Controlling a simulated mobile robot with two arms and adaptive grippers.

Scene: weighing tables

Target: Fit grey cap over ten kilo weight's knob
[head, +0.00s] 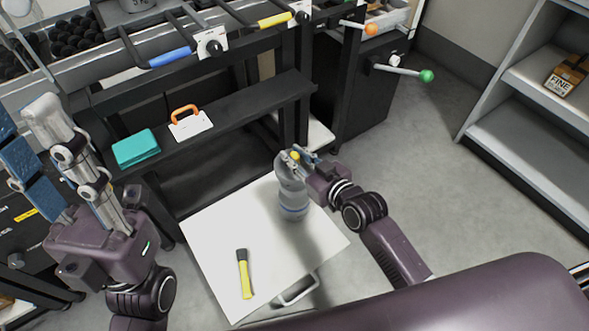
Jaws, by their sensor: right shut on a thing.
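The ten kilo weight (294,208) is a grey rounded body with a blue band near its base, standing upright on the right part of the white tabletop (225,232). My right gripper (293,158) is at its top, shut on a small grey piece that I take for the grey cap (284,171). The fingers partly hide the cap and the weight's knob. Cap and weight overlap in this view, so I cannot tell whether the cap sits over the knob or is held above it. My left gripper (32,150) is at the far left, raised, open and empty.
A yellow-handled tool (243,273) lies on the tabletop's front left. Behind, a black shelf (235,105) holds a teal box (135,147) and a white orange-handled case (190,124). Levers with coloured grips line the back bench. The tabletop's left side is mostly clear.

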